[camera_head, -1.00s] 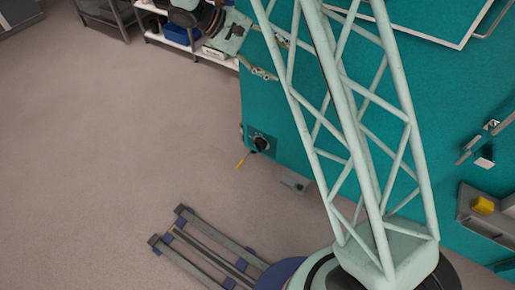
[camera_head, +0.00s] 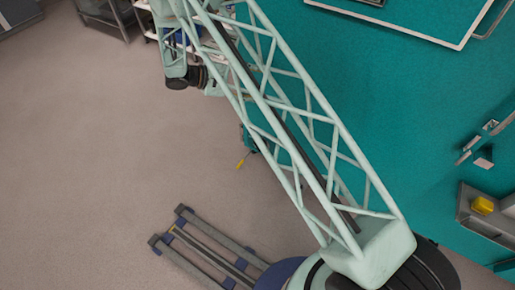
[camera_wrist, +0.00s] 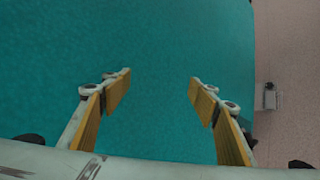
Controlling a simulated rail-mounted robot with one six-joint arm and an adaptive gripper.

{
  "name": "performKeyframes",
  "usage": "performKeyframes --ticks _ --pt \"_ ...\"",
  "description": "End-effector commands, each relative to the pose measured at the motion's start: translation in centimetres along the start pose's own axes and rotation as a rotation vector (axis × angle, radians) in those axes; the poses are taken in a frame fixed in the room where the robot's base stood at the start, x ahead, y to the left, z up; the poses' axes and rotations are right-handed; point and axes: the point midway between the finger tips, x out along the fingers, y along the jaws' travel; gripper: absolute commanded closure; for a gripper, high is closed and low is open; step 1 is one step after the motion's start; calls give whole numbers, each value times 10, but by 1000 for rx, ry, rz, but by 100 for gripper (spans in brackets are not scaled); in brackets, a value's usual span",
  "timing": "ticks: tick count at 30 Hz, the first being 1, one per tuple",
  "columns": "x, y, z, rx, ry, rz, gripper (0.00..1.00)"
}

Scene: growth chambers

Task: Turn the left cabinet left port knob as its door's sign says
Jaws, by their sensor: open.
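The teal cabinet (camera_head: 400,110) fills the right of the head view. My arm crosses in front of its left edge and hides the dark port knob low on that edge. A small yellow piece (camera_head: 241,162) shows just left of the arm there. In the wrist view, my gripper (camera_wrist: 160,83) is open and empty, with yellow-padded fingers wide apart over a plain teal cabinet face (camera_wrist: 160,50). No knob shows between the fingers. No readable sign is in view.
A pale-edged frame (camera_head: 440,37) is on the cabinet at the top right. A grey holder with a yellow block (camera_head: 482,205) is at the far right. Grey rails (camera_head: 205,250) lie on the floor at the bottom. Open floor (camera_head: 90,150) takes up the left. Shelving stands at the back.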

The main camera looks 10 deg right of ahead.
Motion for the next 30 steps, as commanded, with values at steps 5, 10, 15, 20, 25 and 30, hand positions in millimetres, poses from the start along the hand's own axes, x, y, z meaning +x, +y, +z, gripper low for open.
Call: performKeyframes --ticks 5,10,15,20,25,30 --pt "6 -28 -26 -21 13 54 45" --pt "11 -54 -49 -37 29 105 45" --pt "16 -81 -70 -52 47 156 45" --pt "21 -108 -89 -65 66 202 45" --pt "27 -138 -108 -79 90 252 45" --pt "32 -170 -125 -92 116 300 45"
